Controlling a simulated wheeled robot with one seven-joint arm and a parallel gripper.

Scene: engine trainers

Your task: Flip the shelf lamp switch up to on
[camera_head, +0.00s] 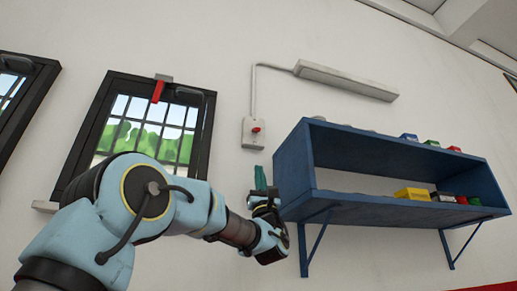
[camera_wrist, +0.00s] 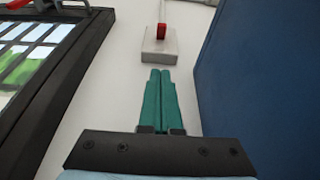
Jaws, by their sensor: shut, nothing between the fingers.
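The lamp switch is a pale box (camera_head: 248,139) with a red toggle (camera_head: 256,130) on the wall, left of the shelf. A conduit runs up from it to the long lamp (camera_head: 346,80) above the shelf. In the wrist view the switch box (camera_wrist: 160,52) and red toggle (camera_wrist: 161,31) are straight ahead of the fingertips. My gripper (camera_head: 260,168) has teal fingers pressed together, empty, and sits below the switch box in the head view. The fingers (camera_wrist: 160,74) look close to the box's lower edge in the wrist view; I cannot tell whether they touch it.
The blue shelf (camera_head: 300,165) with several small boxes stands close on the right, and its side wall (camera_wrist: 245,80) flanks my fingers. A dark-framed window (camera_head: 84,160) with a red handle (camera_head: 158,90) is on the left.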

